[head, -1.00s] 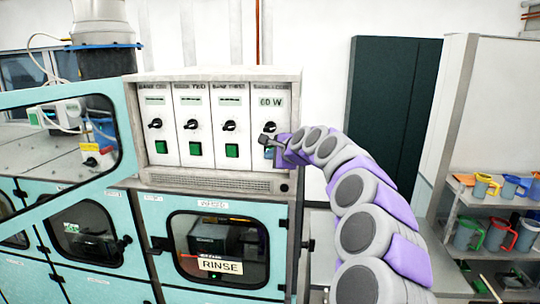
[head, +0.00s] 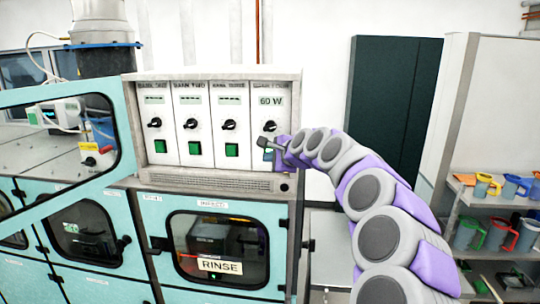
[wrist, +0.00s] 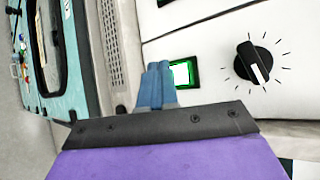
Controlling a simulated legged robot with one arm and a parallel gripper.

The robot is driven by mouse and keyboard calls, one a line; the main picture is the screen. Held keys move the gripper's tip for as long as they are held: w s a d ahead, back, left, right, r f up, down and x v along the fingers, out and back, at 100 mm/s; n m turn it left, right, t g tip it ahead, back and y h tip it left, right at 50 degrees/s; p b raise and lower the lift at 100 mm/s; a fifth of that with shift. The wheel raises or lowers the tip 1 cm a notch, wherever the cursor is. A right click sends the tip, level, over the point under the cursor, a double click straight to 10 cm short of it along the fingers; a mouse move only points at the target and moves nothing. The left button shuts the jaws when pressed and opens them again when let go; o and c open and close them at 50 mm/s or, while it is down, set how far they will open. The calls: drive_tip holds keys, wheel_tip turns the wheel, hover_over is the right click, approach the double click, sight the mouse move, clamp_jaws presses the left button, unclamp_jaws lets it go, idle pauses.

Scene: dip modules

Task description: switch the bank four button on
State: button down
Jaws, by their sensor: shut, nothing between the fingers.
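The bank four panel (head: 270,122) is the rightmost of the row, with a black knob and a display reading 60 W. Its button (wrist: 181,73) shows in the wrist view, with a bright, lit face and a green frame. My gripper (wrist: 158,70) is shut and empty, its blue fingertips right beside the button. I cannot tell whether they touch it. The knob (wrist: 254,62) is to the right of the button there. In the head view my gripper (head: 269,153) is in front of the lower part of the panel and largely hides the button.
The three other bank panels, including the leftmost (head: 155,124), have dark green buttons and dashes on their displays. A vent grille (head: 205,181) lies below them. A cabinet with a RINSE label (head: 219,265) stands underneath. Shelves with coloured jugs (head: 494,210) are at the right.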

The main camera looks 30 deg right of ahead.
drive_tip(key=s+a, duration=0.2)
drive_tip(key=s, duration=0.1)
drive_tip(key=shift+s+a, duration=0.2)
drive_tip(key=shift+s, duration=0.05)
idle(0.4)
drive_tip(key=s+a+f+n+g+y+b, duration=0.1)
drive_tip(key=s+a+f+n+g+b, duration=0.2)
drive_tip(key=s+a+f+n+b, duration=0.5)
drive_tip(key=s+a+f+n+g+y+b, duration=0.1)
drive_tip(key=s+a+f+n+g+b, duration=0.3)
drive_tip(key=s+a+f, duration=0.7)
drive_tip(key=s+f+n+g+h+b, duration=0.3)
drive_tip(key=s+f+n+g+b, duration=0.4)
drive_tip(key=s+f, duration=2.2)
drive_tip(key=n+b, duration=0.1)
drive_tip(key=b, duration=0.4)
drive_tip(key=shift+n+g, duration=0.3)
drive_tip(key=shift+g, duration=0.1)
